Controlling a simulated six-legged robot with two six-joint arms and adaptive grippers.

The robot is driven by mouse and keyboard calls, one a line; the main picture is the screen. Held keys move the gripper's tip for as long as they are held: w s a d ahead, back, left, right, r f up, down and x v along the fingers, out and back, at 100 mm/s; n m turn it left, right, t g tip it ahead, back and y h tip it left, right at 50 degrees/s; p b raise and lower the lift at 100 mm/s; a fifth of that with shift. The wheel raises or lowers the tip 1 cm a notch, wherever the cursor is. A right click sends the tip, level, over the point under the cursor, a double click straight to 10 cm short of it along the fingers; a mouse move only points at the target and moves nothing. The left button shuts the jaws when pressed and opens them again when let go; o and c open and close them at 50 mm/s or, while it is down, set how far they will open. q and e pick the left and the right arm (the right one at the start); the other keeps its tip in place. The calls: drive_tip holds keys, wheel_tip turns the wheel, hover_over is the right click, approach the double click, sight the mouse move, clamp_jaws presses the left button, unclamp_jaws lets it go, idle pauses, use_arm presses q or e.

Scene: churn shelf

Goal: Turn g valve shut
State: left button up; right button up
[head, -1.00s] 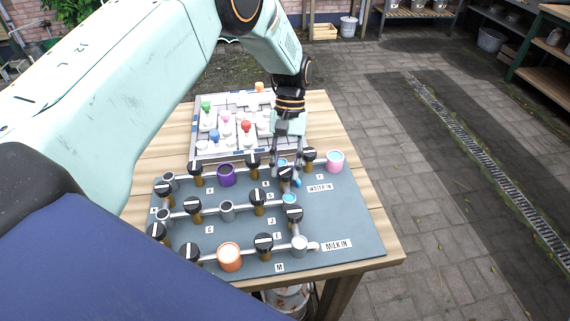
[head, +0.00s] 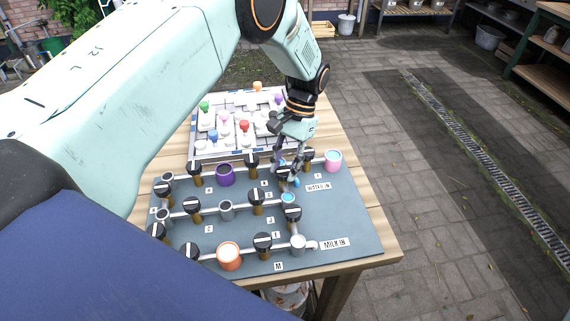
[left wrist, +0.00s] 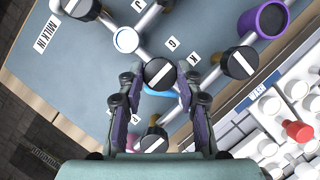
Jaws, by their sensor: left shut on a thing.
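The G valve is a black round knob with a white bar, in the middle of the left wrist view (left wrist: 160,73), beside the label G (left wrist: 173,43). In the head view the G valve (head: 283,174) stands at the back right of the blue-grey board (head: 340,215), partly hidden by my fingers. My left gripper (head: 286,166) reaches down to it from behind; in the left wrist view its two fingers (left wrist: 160,95) close on the knob from both sides. The white bar slants up to the right there, seemingly across the short pipe from the light-blue cup (left wrist: 125,40). My right gripper is out of view.
Other black-knobbed valves stand close by, one (head: 291,212) in front and one (head: 251,160) to the left. A pink cup (head: 333,160) and a purple cup (head: 225,174) flank the spot. A pale panel with coloured knobs (head: 205,150) lies behind the board.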

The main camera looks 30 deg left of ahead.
use_arm(q)
drive_tip(key=shift+w+r, duration=0.1)
drive_tip(key=shift+r, duration=0.05)
drive_tip(key=o, duration=1.2)
drive_tip(key=shift+c, duration=0.2)
drive_tip(key=v, duration=1.1)
drive_tip(key=shift+r, duration=0.35)
drive_tip(key=shift+w, duration=0.15)
